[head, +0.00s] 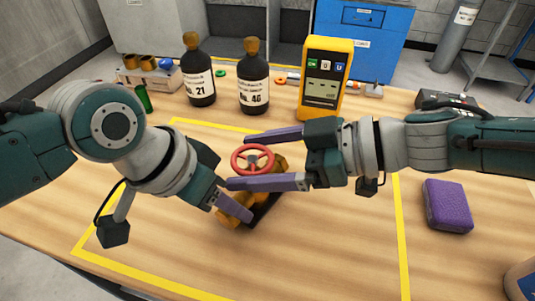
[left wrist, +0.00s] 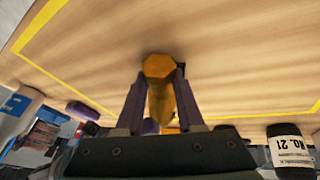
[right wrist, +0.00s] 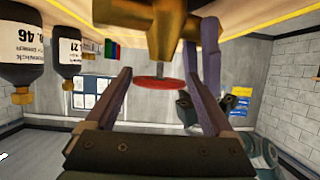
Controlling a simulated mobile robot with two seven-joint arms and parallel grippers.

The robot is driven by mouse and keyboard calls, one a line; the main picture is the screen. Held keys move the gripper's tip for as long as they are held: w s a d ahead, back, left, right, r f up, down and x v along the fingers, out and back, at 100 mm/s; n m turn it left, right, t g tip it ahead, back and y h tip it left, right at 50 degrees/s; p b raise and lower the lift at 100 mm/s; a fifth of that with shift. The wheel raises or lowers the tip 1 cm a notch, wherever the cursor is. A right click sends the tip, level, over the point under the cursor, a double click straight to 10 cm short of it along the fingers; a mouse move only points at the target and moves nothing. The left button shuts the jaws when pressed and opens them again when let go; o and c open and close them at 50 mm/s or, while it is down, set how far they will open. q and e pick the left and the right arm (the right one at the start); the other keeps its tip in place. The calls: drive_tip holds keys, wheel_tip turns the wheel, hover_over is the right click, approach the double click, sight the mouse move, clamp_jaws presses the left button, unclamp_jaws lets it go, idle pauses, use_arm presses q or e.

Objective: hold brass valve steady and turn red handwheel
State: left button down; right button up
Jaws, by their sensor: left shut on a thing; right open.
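The brass valve (head: 233,206) lies in a dark holder (head: 265,208) on the table, inside the yellow outline. Its red handwheel (head: 236,159) stands on top and shows edge-on in the right wrist view (right wrist: 158,83). My left gripper (head: 243,211) is shut on the valve's near-left end; the left wrist view shows the brass end (left wrist: 158,66) between its fingers. My right gripper (head: 238,161) is open, with one finger on each side of the handwheel. Whether either finger touches the rim I cannot tell. The arms partly hide the valve body.
Two dark bottles (head: 199,88) (head: 254,95) and a yellow meter (head: 323,85) stand behind the valve. A purple block (head: 447,205) lies at the right. A green bottle (head: 144,98) stands at the back left. The table front inside the yellow tape (head: 150,275) is clear.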

idle(0.4)
drive_tip(key=m+t+h, duration=0.1)
drive_tip(key=m+t, duration=0.1)
drive_tip(key=m+t+h, duration=0.1)
drive_tip(key=m+t, duration=0.1)
drive_tip(key=t, duration=0.1)
drive_tip(key=shift+s+a+m+h, duration=0.2)
drive_tip(key=shift+m+h, duration=0.1)
drive_tip(key=shift+m, duration=0.1)
drive_tip(key=m+t+h, duration=0.3)
drive_tip(key=m, duration=0.1)
drive_tip(key=shift+h, duration=0.4)
drive_tip(key=w+d+v, duration=0.1)
drive_tip(key=v, duration=1.1)
drive_tip(key=w+d+f+m+g+h, duration=0.1)
drive_tip(key=w+d+f+m+h, duration=0.1)
drive_tip(key=d, duration=0.3)
drive_tip(key=w+d+f+m+g+h, duration=0.2)
drive_tip(key=d+m+h, duration=0.1)
drive_tip(key=d+h, duration=0.1)
drive_tip(key=w+d+f+m+g+h, duration=0.2)
drive_tip(key=d+m, duration=0.1)
drive_tip(key=d, duration=0.2)
drive_tip(key=shift+w+d+f+h, duration=0.35)
drive_tip(key=shift+h, duration=0.05)
drive_tip(key=shift+s+d+f+m+g, duration=0.25)
drive_tip(key=shift+s+f+m+g, duration=0.15)
drive_tip(key=shift+m+g, duration=0.15)
drive_tip(key=shift+w, duration=0.1)
